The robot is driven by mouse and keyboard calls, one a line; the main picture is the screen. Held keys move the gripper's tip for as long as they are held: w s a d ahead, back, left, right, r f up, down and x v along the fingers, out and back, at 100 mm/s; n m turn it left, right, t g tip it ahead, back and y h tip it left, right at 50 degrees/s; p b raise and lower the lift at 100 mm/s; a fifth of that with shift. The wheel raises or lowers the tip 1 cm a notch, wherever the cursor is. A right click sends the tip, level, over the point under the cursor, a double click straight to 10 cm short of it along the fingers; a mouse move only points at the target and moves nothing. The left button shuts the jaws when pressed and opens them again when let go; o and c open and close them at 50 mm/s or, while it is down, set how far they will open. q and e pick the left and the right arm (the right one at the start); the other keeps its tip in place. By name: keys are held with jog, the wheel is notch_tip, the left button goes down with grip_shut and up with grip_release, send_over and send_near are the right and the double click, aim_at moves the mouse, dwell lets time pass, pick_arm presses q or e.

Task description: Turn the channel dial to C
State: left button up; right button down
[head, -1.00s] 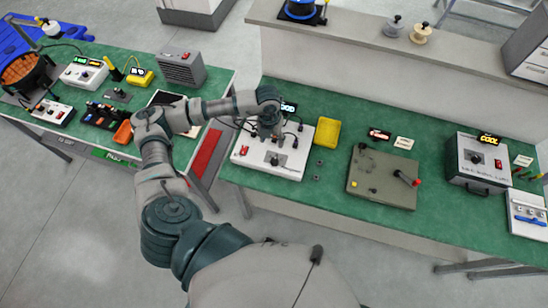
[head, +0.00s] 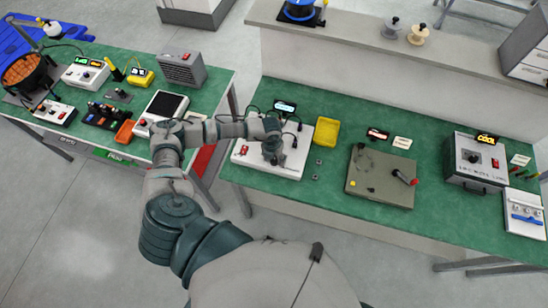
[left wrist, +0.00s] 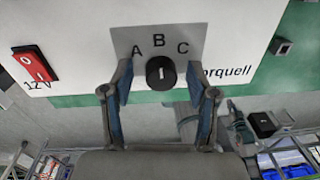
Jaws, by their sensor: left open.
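The channel dial (left wrist: 160,72) is a small black knob on a light plate (left wrist: 190,38) lettered A, B and C. Its white mark points up toward B. It sits on the white box (head: 298,166) on the right green bench. My left gripper (left wrist: 161,82) is open, one finger on each side of the dial, with gaps visible between fingers and knob. In the head view my left gripper (head: 274,156) is over the front of the white box and hides the dial. My right gripper is not in view.
A red switch (left wrist: 35,65) marked 12V is left of the dial. A small display (head: 285,106) stands behind the box, with dark cables nearby. A yellow tray (head: 326,132) is close on the right. A grey-green panel with a red-tipped lever (head: 403,177) lies farther right.

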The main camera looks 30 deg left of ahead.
pick_arm(q)
grip_shut()
jog(key=shift+m, duration=0.3)
jog(key=shift+b, duration=0.4)
jog(key=m+b, duration=0.2)
jog(key=m, duration=0.2)
jog(key=shift+d+f, duration=0.1)
jog(key=m+b, duration=0.2)
jog(key=m, duration=0.1)
jog(key=shift+m, duration=0.4)
jog(key=shift+m+b, duration=0.3)
jog(key=shift+b, duration=0.1)
jog(key=shift+m, duration=0.3)
jog(key=shift+w+r, duration=0.1)
jog(key=shift+r, duration=0.1)
